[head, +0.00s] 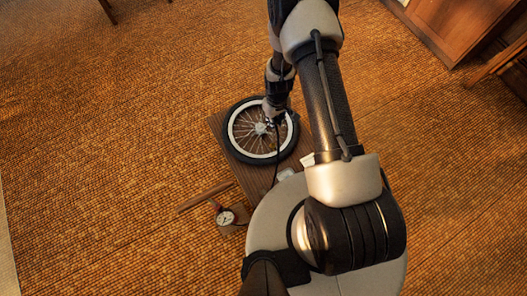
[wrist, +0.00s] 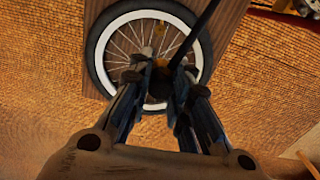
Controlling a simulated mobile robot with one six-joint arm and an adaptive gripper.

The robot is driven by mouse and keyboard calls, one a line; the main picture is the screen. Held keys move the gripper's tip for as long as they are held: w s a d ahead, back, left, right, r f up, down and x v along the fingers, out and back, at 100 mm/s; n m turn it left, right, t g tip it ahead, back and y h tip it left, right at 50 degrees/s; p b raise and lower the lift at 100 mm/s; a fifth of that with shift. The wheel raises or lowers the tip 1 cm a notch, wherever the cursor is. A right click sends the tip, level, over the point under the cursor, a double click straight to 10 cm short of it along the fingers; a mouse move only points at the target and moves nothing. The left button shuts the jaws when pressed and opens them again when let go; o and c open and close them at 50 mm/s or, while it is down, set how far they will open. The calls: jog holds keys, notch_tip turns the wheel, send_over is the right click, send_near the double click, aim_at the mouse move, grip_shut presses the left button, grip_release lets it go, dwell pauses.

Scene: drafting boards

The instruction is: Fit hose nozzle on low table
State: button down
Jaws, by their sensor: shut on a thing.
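A spoked wheel with a black tyre and white rim (head: 251,153) lies flat on the low wooden table (head: 254,176). It also shows in the wrist view (wrist: 105,37), just beyond my fingers. My gripper (wrist: 166,72) is shut on the dark hose nozzle (wrist: 157,91) between its fingers, over the wheel's near part. A black hose (wrist: 203,27) runs from there to the upper right. In the head view my gripper (head: 271,116) is over the wheel's right side. A small yellowish piece (wrist: 160,36) shows near the spokes. Whether nozzle and wheel touch is unclear.
A round white-faced gauge (head: 226,217) and a long wooden bar (head: 204,197) are left of the table's near end. A small white object (head: 286,174) is by its near right. Wooden furniture (head: 450,22) stands at upper right. Woven floor left is mostly clear.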

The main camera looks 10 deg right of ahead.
jog(key=shift+r, duration=0.4)
jog(key=shift+s, duration=0.1)
jog(key=s+a, duration=0.4)
jog(key=s, duration=0.5)
jog(key=s+a+p, duration=0.1)
jog(key=s+a, duration=0.3)
jog(key=s, duration=0.6)
jog(key=shift+s+a, duration=0.2)
jog(key=shift+s, duration=0.05)
dwell(0.6)
jog(key=shift+f, duration=0.1)
jog(key=b, duration=1.5)
send_over(264, 191)
notch_tip(264, 191, down, 19)
jog(key=shift+s+a+r, duration=0.1)
jog(key=shift+f, duration=2.65)
jog(key=shift+f, duration=1.25)
